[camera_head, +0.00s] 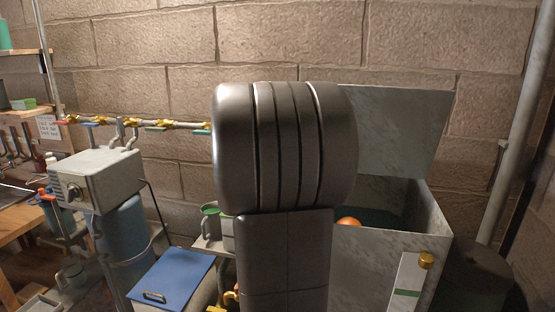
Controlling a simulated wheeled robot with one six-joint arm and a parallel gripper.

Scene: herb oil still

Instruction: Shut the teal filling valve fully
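A pipe (140,124) runs along the brick wall at the left, carrying several brass valves with coloured handles. One handle, green to teal (158,129), lies about in line with the pipe. It is small, and I cannot tell for sure whether it is the teal filling valve or how far it is turned. The pipe's right end passes behind my own dark arm link, which fills the middle of the view and may hide more valves. My gripper is not in view.
A grey stone tank (385,262) with a raised lid (400,130) and an orange ball (348,222) stands at the right. A blue-topped box (172,278) is low in front. A grey box (95,180) sits above a blue cylinder (125,240) at the left.

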